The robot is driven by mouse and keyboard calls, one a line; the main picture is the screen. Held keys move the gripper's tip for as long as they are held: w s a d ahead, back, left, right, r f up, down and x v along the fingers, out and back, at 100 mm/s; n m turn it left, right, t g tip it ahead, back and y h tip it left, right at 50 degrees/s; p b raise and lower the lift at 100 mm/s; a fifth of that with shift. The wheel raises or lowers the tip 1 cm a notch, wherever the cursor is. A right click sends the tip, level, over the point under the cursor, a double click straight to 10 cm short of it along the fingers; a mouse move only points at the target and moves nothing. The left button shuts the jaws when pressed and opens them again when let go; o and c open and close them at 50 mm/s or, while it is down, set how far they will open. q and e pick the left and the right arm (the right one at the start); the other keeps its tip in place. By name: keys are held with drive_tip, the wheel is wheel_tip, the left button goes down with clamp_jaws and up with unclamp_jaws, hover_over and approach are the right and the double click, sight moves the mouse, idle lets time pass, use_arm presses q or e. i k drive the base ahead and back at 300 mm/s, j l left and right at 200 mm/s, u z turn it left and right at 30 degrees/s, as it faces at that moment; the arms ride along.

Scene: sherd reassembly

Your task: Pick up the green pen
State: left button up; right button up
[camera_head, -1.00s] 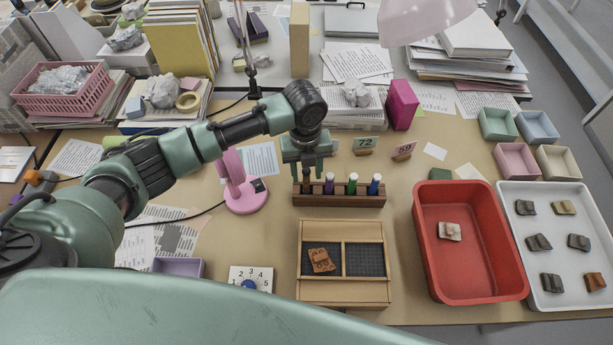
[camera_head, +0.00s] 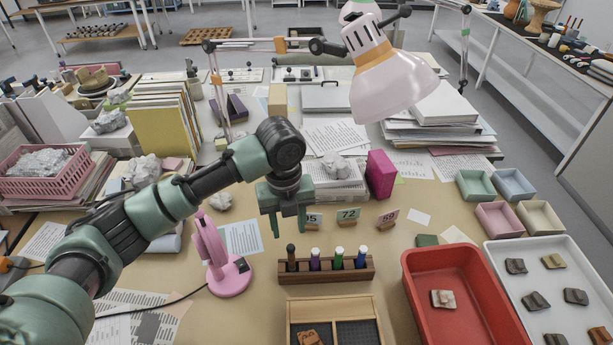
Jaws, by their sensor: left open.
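The green pen (camera_head: 338,258) stands upright in a brown wooden pen rack (camera_head: 325,271). It is the third pen from the left, between a purple pen (camera_head: 315,259) and a blue pen (camera_head: 362,257). A dark brown pen (camera_head: 291,257) stands at the rack's left end. My left gripper (camera_head: 289,228) points down with its fingers apart, above and behind the left part of the rack. It is empty and to the left of the green pen. My right gripper is not in view.
A wooden sherd tray (camera_head: 334,303) lies in front, and a red bin (camera_head: 463,306) is at the right. A white lamp shade (camera_head: 394,88) hangs at the back.

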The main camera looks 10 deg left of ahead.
sight(339, 251)
drive_tip(key=k, duration=1.5)
